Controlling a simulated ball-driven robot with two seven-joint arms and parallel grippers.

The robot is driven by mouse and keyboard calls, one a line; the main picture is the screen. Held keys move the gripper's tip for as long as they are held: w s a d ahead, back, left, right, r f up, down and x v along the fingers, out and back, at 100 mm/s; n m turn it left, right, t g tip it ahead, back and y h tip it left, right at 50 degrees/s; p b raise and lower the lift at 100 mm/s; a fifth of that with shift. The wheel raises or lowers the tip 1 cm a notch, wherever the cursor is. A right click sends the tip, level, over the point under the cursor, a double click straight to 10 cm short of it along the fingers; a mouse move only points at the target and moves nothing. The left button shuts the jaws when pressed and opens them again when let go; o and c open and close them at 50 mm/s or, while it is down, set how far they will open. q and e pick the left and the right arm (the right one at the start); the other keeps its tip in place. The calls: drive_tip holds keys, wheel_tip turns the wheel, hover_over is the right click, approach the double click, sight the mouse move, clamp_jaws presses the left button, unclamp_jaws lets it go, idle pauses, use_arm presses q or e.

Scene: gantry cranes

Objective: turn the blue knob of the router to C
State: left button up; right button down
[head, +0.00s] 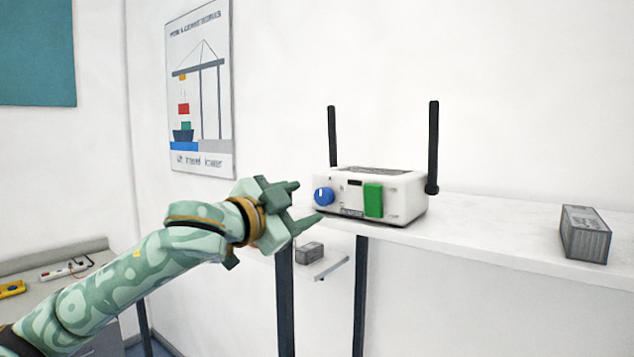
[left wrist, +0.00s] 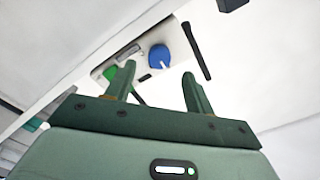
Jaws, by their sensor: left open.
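The router (head: 400,190) is a white box with two black antennas, standing on a white shelf. Its blue knob (head: 323,196) is at the left of its front face, with a white pointer mark; the letters around it are too small to read. A green block-like part (head: 373,199) is on the front, right of the knob. My left gripper (head: 308,203) is open and empty, its fingers pointing toward the knob from the left. In the left wrist view the blue knob (left wrist: 159,57) shows beyond the gap between the open fingers (left wrist: 157,78), apart from them. My right gripper is not in view.
The white shelf (head: 500,238) carries a grey ribbed block (head: 585,234) at the right, with free room between it and the router. Dark posts stand below the shelf. A lower table (head: 60,290) is at the left. A crane poster hangs on the wall.

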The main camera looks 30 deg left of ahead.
sight(321, 198)
use_arm(q)
drive_tip(key=w, duration=0.5)
drive_tip(key=shift+w+d+p, duration=0.25)
drive_tip(key=shift+w+p, duration=0.1)
drive_tip(key=shift+f, duration=0.1)
drive_tip(key=c, duration=1)
drive_tip(key=shift+o, duration=0.2)
